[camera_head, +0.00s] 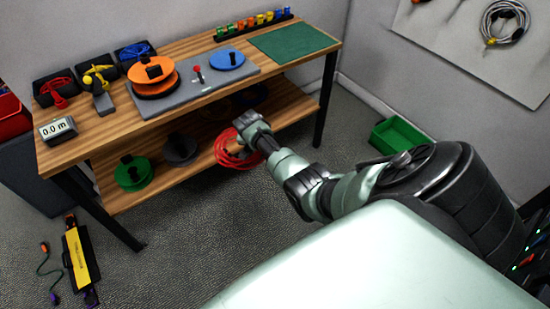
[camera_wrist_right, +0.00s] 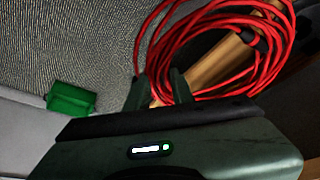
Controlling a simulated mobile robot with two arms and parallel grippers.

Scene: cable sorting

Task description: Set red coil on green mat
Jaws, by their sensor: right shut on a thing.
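The red coil (camera_head: 232,157), a bundle of looped red cable, hangs in front of the workbench at about the height of its lower shelf. My right gripper (camera_head: 244,135) is shut on the coil's upper part. In the right wrist view, the red coil (camera_wrist_right: 225,90) passes by the fingers of my right gripper (camera_wrist_right: 160,93); the exact grip point is partly hidden. The green mat (camera_head: 293,43) lies flat and empty at the right end of the bench top, above and behind the gripper. My left gripper is not in view.
The bench's front edge (camera_head: 290,72) lies between coil and mat. A grey board with an orange reel (camera_head: 152,76) and a blue disc (camera_head: 227,58) is left of the mat. A rack of coloured pieces (camera_head: 253,25) stands behind. A green bin (camera_head: 400,135) sits on the floor.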

